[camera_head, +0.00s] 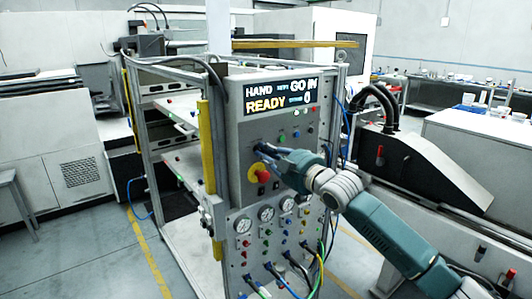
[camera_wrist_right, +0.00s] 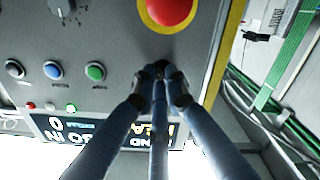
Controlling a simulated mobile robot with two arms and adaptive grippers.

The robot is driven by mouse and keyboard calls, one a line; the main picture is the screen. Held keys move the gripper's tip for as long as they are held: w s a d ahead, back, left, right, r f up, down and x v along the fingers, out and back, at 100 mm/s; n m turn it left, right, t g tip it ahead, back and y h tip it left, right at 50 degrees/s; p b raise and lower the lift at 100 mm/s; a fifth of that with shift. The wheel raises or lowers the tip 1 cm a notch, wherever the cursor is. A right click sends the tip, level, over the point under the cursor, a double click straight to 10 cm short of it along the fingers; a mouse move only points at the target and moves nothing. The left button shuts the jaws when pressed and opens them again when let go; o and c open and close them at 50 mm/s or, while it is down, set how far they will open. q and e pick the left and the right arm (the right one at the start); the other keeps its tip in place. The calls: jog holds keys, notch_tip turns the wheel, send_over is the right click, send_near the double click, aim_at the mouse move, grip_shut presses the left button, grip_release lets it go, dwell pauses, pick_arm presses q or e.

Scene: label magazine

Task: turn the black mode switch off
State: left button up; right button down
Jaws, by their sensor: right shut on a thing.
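The grey control panel (camera_head: 240,130) stands upright on a metal frame. My right gripper (camera_head: 263,151) reaches it from the right, just above the red stop button (camera_head: 259,173). In the right wrist view, which is upside down, the gripper (camera_wrist_right: 160,74) is shut at the panel face beside the red button (camera_wrist_right: 170,10). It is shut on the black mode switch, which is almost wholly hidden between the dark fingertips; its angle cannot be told. The display (camera_head: 280,96) reads HAND, READY, GO IN and 0. My left gripper is not in view.
Gauges (camera_head: 266,212) and cables (camera_head: 290,280) are below. A yellow post (camera_head: 210,160) stands at the panel's left edge.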

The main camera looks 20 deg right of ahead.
jog(key=n+p, duration=0.1)
jog(key=n, duration=0.2)
jog(key=shift+r+n+p, duration=0.15)
jog(key=shift+n+p, duration=0.15)
jog(key=shift+n, duration=0.1)
jog(key=shift+n+p, duration=0.85)
jog(key=shift+n, duration=0.75)
jog(key=shift+a, duration=0.1)
jog(key=c, duration=1.8)
grip_release()
jog(key=shift+o, duration=0.2)
jog(key=shift+s, duration=0.2)
jog(key=v, duration=1.1)
jog(key=shift+s, duration=0.3)
